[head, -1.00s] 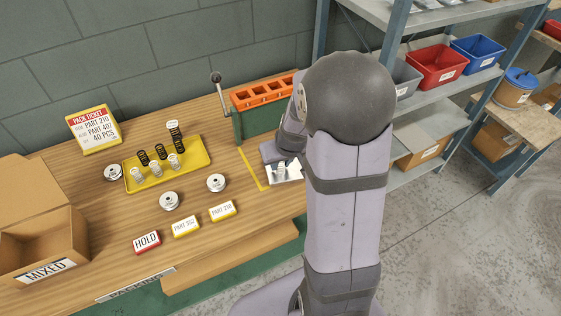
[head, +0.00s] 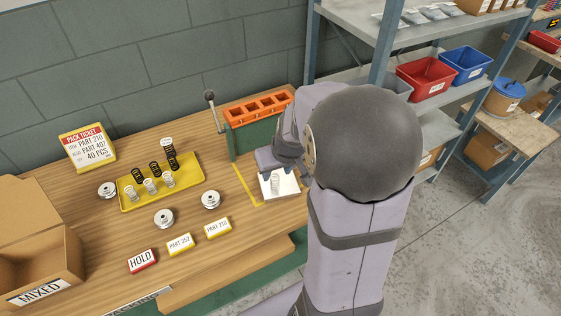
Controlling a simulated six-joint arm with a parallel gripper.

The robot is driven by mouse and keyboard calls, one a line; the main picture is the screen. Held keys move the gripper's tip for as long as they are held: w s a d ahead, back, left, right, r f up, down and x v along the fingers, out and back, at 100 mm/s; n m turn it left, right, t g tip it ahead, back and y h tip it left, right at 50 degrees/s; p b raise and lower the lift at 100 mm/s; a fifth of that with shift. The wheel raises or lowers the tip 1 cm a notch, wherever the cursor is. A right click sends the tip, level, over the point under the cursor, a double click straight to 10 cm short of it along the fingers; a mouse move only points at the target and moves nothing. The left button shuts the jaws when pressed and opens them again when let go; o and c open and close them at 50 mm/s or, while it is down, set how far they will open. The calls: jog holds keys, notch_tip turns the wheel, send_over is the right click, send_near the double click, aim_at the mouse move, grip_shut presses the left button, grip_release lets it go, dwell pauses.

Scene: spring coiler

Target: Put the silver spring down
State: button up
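A silver spring (head: 275,184) stands upright at the white square plate (head: 291,186) on the right end of the bench. I cannot tell whether it rests on the plate or hangs just above it. My gripper (head: 277,162) is close behind and above this spring. Its fingertips are too small and hidden to show whether they grip it. Other silver springs (head: 150,185) and black springs (head: 155,169) stand in the yellow tray (head: 189,184) to the left.
An orange rack (head: 258,108) on a green block and a lever (head: 210,97) stand behind my gripper. Silver spools (head: 210,200), yellow part labels (head: 218,227) and a red HOLD sign (head: 143,262) lie to the left. A MIXED box (head: 40,272) stands far left.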

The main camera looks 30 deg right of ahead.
jog(key=v, duration=0.6)
jog(key=s+a+f+g, duration=0.2)
jog(key=s+a+f, duration=0.2)
jog(key=s+a, duration=0.1)
jog(key=s+a+f+n+g, duration=0.1)
jog(key=s+a+f, duration=0.3)
jog(key=s, duration=0.4)
jog(key=shift+s+a+g+y, duration=0.2)
jog(key=shift+a+g+y, duration=0.1)
jog(key=shift+a+g, duration=0.5)
jog(key=shift+o, duration=0.5)
jog(key=shift+w, duration=0.1)
notch_tip(320, 180, up, 3)
jog(key=n+t+y+b, duration=0.3)
jog(key=n+t+b, duration=0.15)
jog(key=n, duration=0.35)
send_over(167, 174)
jog(key=s+d, duration=0.2)
jog(key=shift+g, duration=0.45)
jog(key=shift+s+p+x, duration=0.2)
jog(key=shift+p+x, duration=1)
jog(key=shift+x, duration=2.6)
